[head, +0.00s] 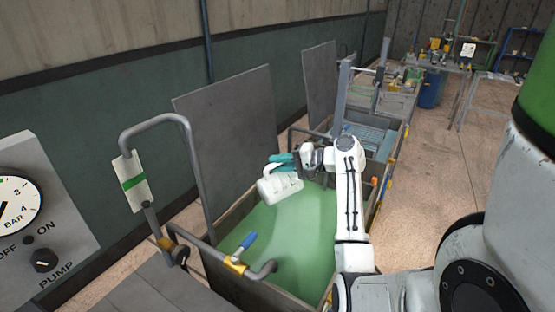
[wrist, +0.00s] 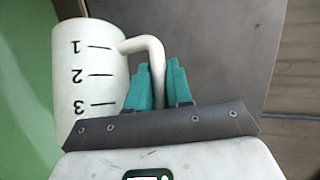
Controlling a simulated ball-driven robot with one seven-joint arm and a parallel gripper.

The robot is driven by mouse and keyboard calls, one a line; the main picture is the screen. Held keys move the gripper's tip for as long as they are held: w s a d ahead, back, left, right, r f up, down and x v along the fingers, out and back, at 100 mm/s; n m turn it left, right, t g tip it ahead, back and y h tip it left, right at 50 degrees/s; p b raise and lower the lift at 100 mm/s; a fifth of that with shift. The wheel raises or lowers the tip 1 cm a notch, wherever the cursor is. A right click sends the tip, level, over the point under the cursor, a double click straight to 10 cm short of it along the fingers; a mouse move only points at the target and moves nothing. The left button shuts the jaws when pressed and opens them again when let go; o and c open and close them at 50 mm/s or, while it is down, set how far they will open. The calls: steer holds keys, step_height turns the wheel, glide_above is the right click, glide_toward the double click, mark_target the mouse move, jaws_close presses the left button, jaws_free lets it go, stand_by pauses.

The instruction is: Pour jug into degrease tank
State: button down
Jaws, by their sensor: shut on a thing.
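A white jug (head: 281,187) hangs over the degrease tank (head: 222,273), tilted on its side in the head view. The tank holds green liquid (head: 290,232). My gripper (head: 283,163) has teal fingers and is at the jug's handle. In the wrist view the jug (wrist: 88,75) shows the marks 1, 2 and 3 upside down. There its handle (wrist: 157,65) runs between the teal fingers of my gripper (wrist: 158,85), which are shut on it. The jug's inside is hidden, and I cannot see any stream of liquid.
A blue-handled valve (head: 246,241) and bent pipes stand at the tank's near left edge. A grey upright panel (head: 228,140) rises behind the tank. A pump panel (head: 40,215) is at left. Another basin (head: 372,135) lies beyond.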

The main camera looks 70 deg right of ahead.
mark_target(262, 182)
steer(key=w+a+f+n+g+b, duration=0.1)
steer(key=w+a+f+n+g+h+b, duration=0.1)
steer(key=shift+w+a+f+g, duration=0.2)
steer(key=shift+w+a+g, duration=0.1)
steer(key=shift+w+a, duration=0.1)
steer(key=f+g+b, duration=0.1)
steer(key=b, duration=0.1)
steer(key=w+a+f+n+g+h+b, duration=0.1)
steer(key=b, duration=0.1)
steer(key=shift+f+h, duration=0.25)
steer(key=shift+h, duration=0.05)
steer(key=f+n+g+h+b, duration=0.1)
steer(key=b, duration=0.1)
steer(key=w+a+f+g+b, duration=0.1)
steer(key=b, duration=0.2)
steer(key=shift+a+f+n+h, duration=0.1)
steer(key=shift+f+n+h, duration=0.2)
steer(key=shift+n+h, duration=0.1)
steer(key=shift+s+d+f+n+g+h+b, duration=0.15)
steer(key=shift+f+n+g+h+b, duration=0.55)
steer(key=shift+f, duration=0.6)
steer(key=shift+s+d+f+n+g+h+b, duration=0.1)
steer(key=shift+f+n+g+h+b, duration=0.3)
steer(key=shift+f+g+h+b, duration=0.7)
steer(key=shift+f+p, duration=0.2)
steer(key=shift+p, duration=0.2)
